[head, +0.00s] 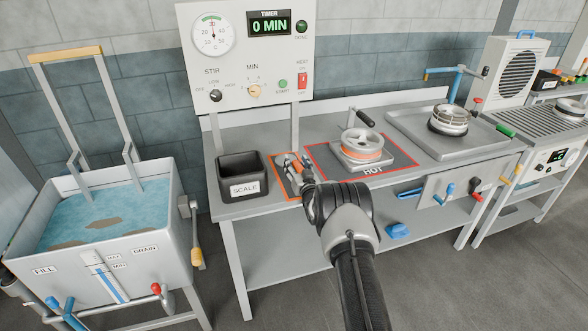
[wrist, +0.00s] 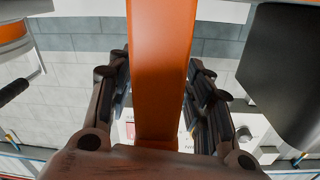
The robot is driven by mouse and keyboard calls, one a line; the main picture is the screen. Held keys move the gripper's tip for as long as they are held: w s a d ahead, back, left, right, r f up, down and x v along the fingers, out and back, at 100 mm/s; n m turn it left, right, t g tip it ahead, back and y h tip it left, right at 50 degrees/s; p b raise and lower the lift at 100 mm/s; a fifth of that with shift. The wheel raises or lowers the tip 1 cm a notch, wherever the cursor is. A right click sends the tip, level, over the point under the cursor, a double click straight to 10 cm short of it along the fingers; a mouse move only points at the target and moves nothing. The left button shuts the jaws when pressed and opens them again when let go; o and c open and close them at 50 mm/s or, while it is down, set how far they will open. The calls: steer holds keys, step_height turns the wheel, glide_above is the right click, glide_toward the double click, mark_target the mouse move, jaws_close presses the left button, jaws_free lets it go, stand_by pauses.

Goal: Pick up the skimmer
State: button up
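My gripper (head: 291,162) is low over the bench, inside the small orange-bordered area between the scale box and the hot plate. In the wrist view, a long orange bar (wrist: 162,70), which looks like the skimmer's handle, runs between the two fingers of my gripper (wrist: 160,65). A finger stands close along each side of the bar. I cannot tell whether both press on it. The skimmer's head cannot be made out. In the head view, my gripper and wrist hide most of what lies there.
The black scale box (head: 243,182) stands just left of my gripper. A hot plate (head: 362,158) marked HOT, bearing a wheel-shaped piece, is just right. The timer panel (head: 250,60) rises behind. A water tank (head: 100,235) is far left. A metal tray (head: 410,125) is farther right.

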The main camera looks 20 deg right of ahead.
jaws_close()
stand_by(0.3)
step_height(320, 180, up, 20)
steer(key=p, duration=0.5)
stand_by(0.5)
